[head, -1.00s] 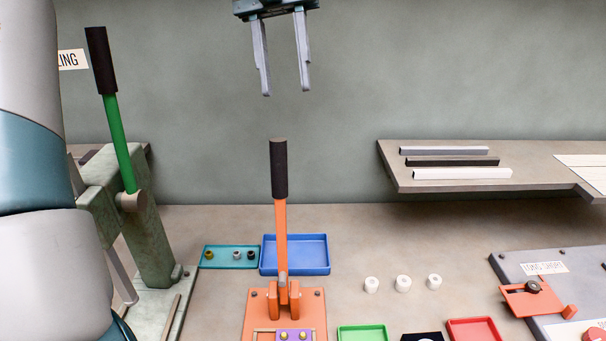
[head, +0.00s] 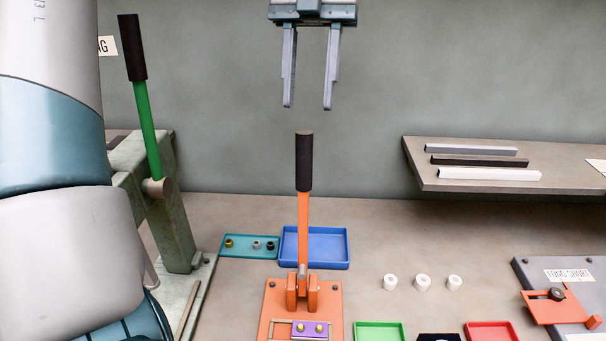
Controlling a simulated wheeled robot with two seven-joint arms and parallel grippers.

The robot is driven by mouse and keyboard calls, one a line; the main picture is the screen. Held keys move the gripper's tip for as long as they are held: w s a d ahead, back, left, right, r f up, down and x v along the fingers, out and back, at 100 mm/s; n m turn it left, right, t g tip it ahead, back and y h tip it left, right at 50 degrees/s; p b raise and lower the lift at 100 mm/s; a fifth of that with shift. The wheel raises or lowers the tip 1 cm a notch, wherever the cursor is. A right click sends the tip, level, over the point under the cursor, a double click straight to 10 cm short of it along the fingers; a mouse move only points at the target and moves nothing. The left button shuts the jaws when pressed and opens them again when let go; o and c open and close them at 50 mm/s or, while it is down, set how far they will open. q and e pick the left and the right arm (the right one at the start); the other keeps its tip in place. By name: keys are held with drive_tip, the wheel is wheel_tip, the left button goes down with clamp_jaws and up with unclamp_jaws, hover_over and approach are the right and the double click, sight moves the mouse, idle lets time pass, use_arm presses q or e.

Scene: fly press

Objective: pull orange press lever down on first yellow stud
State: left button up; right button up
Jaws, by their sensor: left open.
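The orange press lever (head: 303,215) stands upright with a black grip (head: 304,161) on top. It rises from the orange press base (head: 274,308) at the bottom centre. A purple block with two yellow studs (head: 310,328) sits on the base below the lever, cut near the picture's lower edge. My left gripper (head: 309,106) hangs from the top, fingers pointing down, open and empty. Its fingertips appear just above the lever's black grip, with a gap between them and it. My right gripper is not in view.
A green-levered press (head: 152,145) stands at the left, partly behind my arm. A teal tray (head: 236,255) and a blue tray (head: 330,262) lie behind the orange press. Several white pieces, green and red trays are to the right. A shelf (head: 480,184) juts out at the right.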

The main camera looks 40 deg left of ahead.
use_arm(q)
drive_tip(key=p, duration=0.1)
approach(302, 190)
drive_tip(key=p+x, duration=0.1)
drive_tip(key=x, duration=0.7)
drive_tip(key=shift+w+a+p, duration=0.1)
drive_tip(key=shift+a+p, duration=0.05)
drive_tip(key=shift+p, duration=0.25)
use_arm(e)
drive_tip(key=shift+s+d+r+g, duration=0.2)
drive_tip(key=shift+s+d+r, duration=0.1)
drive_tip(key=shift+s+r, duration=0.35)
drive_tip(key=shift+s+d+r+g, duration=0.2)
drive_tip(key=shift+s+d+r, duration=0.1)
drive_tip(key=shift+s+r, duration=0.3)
use_arm(q)
clamp_jaws()
